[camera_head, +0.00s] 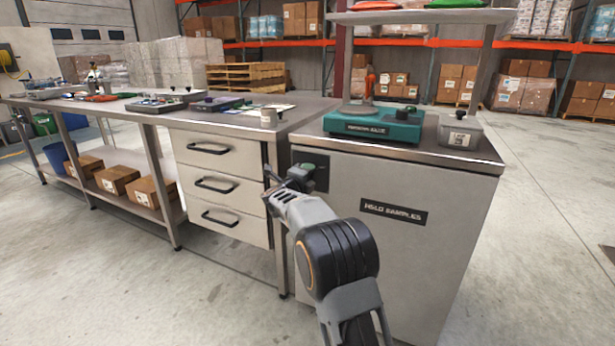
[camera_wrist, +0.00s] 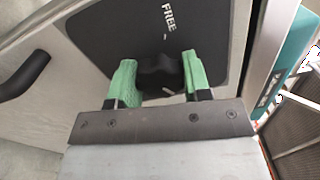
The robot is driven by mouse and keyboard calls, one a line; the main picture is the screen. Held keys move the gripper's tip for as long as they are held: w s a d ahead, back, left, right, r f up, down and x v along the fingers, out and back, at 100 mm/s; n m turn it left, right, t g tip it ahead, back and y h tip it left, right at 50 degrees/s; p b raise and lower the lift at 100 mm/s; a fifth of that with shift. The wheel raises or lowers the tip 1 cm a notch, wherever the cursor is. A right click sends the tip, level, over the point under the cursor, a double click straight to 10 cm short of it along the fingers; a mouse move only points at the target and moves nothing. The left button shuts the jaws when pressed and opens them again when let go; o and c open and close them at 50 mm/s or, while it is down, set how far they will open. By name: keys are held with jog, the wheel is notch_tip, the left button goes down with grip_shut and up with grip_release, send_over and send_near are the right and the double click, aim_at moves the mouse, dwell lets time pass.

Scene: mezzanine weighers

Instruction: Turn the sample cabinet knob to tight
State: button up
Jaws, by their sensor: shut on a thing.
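The sample cabinet (camera_head: 420,260) is a pale grey unit with a black label (camera_head: 393,213) that seems to read "HELD SAMPLES". A dark plate (camera_head: 322,180) sits at the upper left of its front. In the wrist view the plate (camera_wrist: 215,40) carries the word "FREE" and a small mark under it. The black knob (camera_wrist: 160,72) stands between the green finger pads of my gripper (camera_wrist: 160,76), which is shut on it. In the head view my gripper (camera_head: 302,176) reaches the plate and hides the knob. Any "tight" marking is out of sight.
A teal scale (camera_head: 376,128) and a small grey box (camera_head: 460,131) stand on the cabinet top. To the left is a drawer unit (camera_head: 222,188) with black handles under a long workbench (camera_head: 215,120). One handle (camera_wrist: 25,75) shows in the wrist view. The floor at right is clear.

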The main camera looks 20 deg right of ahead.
jog(key=o, duration=0.9)
jog(key=p+v, duration=0.3)
jog(key=v, duration=1)
jog(key=shift+s+a, duration=0.25)
jog(key=shift+a, duration=0.1)
jog(key=s+a+r+n+t+y+p, duration=0.1)
jog(key=s+a+r+n+y+p, duration=0.2)
jog(key=r+n+p, duration=0.35)
jog(key=s+a+r+n+y+p, duration=0.2)
jog(key=r+n+y+p, duration=0.35)
jog(key=r+p, duration=0.2)
jog(key=s+a+r+n+t+y+p, duration=0.1)
jog(key=s+a+r+n+y+p, duration=0.15)
jog(key=r+n+y+p, duration=0.4)
jog(key=s+d+r+n+g+p, duration=0.1)
jog(key=s+r+n+g+p, duration=0.1)
jog(key=s+p, duration=0.3)
jog(key=s+r+n+g+h+p, duration=0.1)
jog(key=s+r+n+g+p, duration=0.2)
jog(key=s, duration=0.7)
jog(key=s+d+r+n+g+p, duration=0.1)
jog(key=s+r+n+g+p, duration=0.2)
jog(key=s+n+g+p, duration=0.2)
jog(key=shift+s+d+n+h+p, duration=0.15)
jog(key=shift+s+d+n+p, duration=0.1)
jog(key=shift+s+p, duration=0.65)
jog(key=shift+s+d+n+h+p, duration=0.1)
jog(key=shift+s+n+h+p, duration=0.1)
jog(key=shift+s+p, duration=0.65)
